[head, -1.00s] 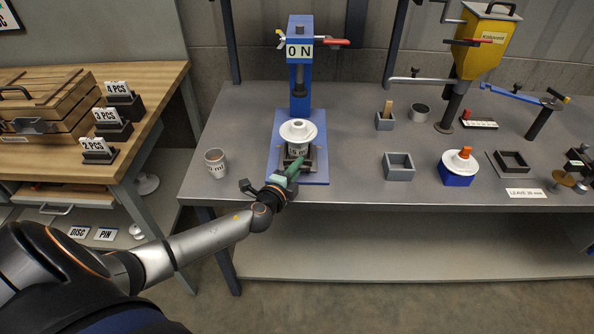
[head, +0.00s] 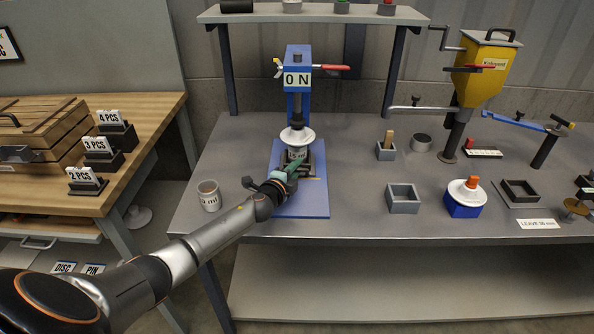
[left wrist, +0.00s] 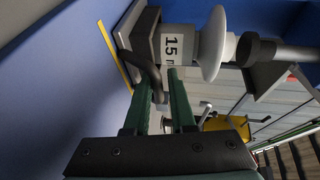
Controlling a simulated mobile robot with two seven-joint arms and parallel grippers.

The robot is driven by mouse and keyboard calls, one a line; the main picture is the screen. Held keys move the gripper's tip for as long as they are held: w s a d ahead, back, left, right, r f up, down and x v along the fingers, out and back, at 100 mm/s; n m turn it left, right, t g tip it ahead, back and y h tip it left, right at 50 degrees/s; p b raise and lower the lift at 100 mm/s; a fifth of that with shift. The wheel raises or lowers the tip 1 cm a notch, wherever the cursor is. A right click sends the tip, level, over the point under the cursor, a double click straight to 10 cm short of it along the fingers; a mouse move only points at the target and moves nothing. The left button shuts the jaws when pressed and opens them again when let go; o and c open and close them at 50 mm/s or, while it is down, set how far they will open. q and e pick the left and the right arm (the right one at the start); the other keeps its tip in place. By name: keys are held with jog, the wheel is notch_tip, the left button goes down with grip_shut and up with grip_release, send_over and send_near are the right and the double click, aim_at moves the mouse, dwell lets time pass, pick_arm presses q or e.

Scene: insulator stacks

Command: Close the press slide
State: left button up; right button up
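The blue press (head: 299,85) with the "0 N" display stands on the grey bench. Its dark slide (head: 316,160) sits on the blue base plate (head: 305,205), close to the press column. A white insulator stack with a wide disc (head: 296,135) stands upright on the slide, under the dark ram. My left gripper (head: 290,167) is at the slide's front. Its green fingers (left wrist: 160,82) are apart, with the slide's dark handle (left wrist: 148,65) between them. My right gripper is out of view.
A grey cup (head: 209,196) stands left of the base plate, near my left forearm. An empty grey box (head: 403,198) and a blue-based white item (head: 466,197) stand to the right. A yellow hopper (head: 484,70) is farther back. The bench front is partly clear.

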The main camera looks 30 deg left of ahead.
pick_arm(q)
jog(key=shift+s+d, duration=0.1)
jog(key=shift+s, duration=0.05)
jog(key=shift+s, duration=0.25)
jog(key=p+v, duration=0.1)
jog(key=v, duration=1)
jog(key=shift+s+r+p, duration=0.15)
jog(key=shift+s+p, duration=0.2)
jog(key=shift+s, duration=0.05)
